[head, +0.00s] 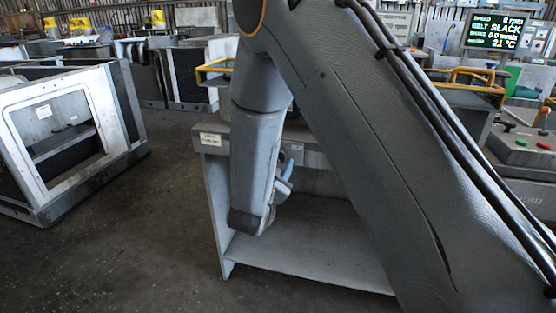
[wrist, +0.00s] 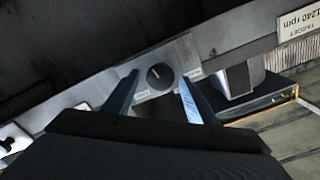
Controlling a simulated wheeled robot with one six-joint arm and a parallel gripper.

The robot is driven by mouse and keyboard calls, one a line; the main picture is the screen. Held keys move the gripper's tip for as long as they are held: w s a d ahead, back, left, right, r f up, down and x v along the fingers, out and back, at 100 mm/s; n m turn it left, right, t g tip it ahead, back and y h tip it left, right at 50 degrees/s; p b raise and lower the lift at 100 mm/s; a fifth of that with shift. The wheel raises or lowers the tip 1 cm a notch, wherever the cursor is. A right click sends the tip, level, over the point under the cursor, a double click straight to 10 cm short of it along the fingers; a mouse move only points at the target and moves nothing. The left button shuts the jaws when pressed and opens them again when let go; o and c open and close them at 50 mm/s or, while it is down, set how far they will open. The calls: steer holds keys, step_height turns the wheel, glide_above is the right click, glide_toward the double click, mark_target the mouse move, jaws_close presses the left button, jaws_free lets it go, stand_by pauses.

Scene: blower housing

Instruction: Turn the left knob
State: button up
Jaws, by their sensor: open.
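In the wrist view a round dark knob (wrist: 160,76) with a pale pointer mark sits on a grey panel strip (wrist: 110,88). Small labels lie around it, too small to read. My gripper (wrist: 158,80) is open, with one bluish finger on each side of the knob in the picture. I see no contact, and the remaining distance to the knob is unclear. In the head view my gripper (head: 284,182) is at the front of a grey bench (head: 213,140), partly behind my wrist. The knob is hidden there. Whether this is the left knob cannot be told.
A grey block (wrist: 236,78) is close right of the knob. A plate (wrist: 298,22) reads target 1240 rpm. In the head view a screen (head: 499,30) reads 0 rpm and belt slack. A button console (head: 530,140) is right; a white-framed housing (head: 118,125) is left, across open floor.

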steer(key=v, duration=0.7)
steer(key=shift+s, duration=0.4)
steer(key=shift+a, duration=0.15)
steer(key=s+d+r+n+g+y+p, duration=0.2)
steer(key=s+d+n+g, duration=0.3)
steer(key=s, duration=0.8)
steer(key=s+d+r+n+g+y+p, duration=0.2)
steer(key=s+d+n+g+y+p, duration=0.1)
steer(key=s+d+g, duration=0.9)
steer(key=s+d+n+p, duration=0.1)
steer(key=s+d+p, duration=0.1)
steer(key=d, duration=0.1)
steer(key=shift+s+n+p, duration=0.25)
steer(key=shift+n+p, duration=0.05)
steer(key=shift+n, duration=0.1)
steer(key=shift+d+r, duration=0.15)
